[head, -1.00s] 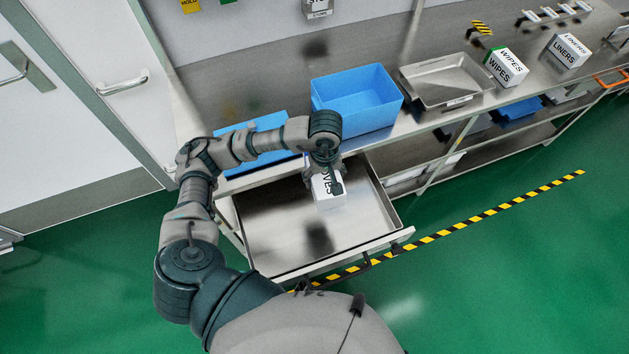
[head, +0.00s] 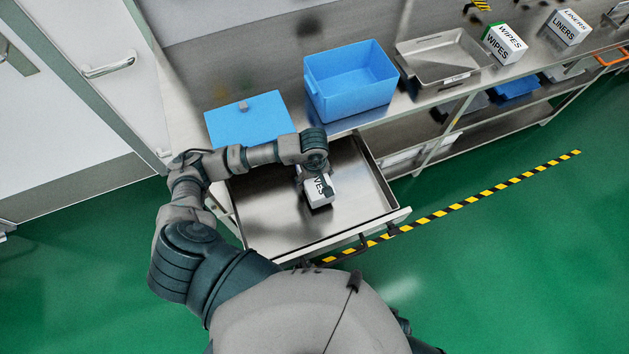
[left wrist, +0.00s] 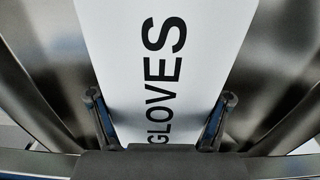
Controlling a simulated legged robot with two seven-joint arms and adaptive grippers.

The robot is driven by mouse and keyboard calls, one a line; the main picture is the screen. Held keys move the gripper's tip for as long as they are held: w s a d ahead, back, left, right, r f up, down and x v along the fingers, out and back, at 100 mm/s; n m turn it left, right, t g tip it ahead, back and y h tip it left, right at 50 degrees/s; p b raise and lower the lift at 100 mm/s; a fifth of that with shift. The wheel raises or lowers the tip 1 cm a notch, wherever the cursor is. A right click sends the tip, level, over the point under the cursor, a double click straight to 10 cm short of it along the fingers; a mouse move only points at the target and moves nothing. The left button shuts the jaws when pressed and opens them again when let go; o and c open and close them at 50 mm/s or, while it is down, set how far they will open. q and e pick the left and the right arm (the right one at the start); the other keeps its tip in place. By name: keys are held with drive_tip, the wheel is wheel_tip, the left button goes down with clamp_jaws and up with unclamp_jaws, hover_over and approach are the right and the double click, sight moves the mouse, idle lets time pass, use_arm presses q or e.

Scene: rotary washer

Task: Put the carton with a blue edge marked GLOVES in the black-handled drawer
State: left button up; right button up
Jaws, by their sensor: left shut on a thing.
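The white carton marked GLOVES (head: 321,191) is inside the open metal drawer (head: 262,212), towards its right half. Its lettering is large in the left wrist view (left wrist: 160,60); no blue edge shows clearly. My left gripper (head: 316,180) is shut on the carton from above, with one finger at each side of it in the left wrist view (left wrist: 160,115). The carton is low over the drawer floor, its dark shadow close beneath it; I cannot tell whether it touches. The drawer's black handle (head: 363,244) shows at the front. My right gripper is out of view.
On the bench stand an open blue bin (head: 350,85), a blue lid or box (head: 248,120), a metal tray (head: 443,60), a WIPES carton (head: 504,43) and a LINERS carton (head: 568,27). The green floor (head: 500,270) in front is clear.

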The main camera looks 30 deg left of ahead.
use_arm(q)
wheel_tip(320, 180, down, 2)
drive_tip(key=shift+f, duration=0.1)
drive_tip(key=shift+d, duration=0.1)
drive_tip(key=o, duration=1.3)
drive_tip(key=shift+o, duration=0.2)
wheel_tip(320, 180, up, 12)
drive_tip(key=shift+r, duration=0.1)
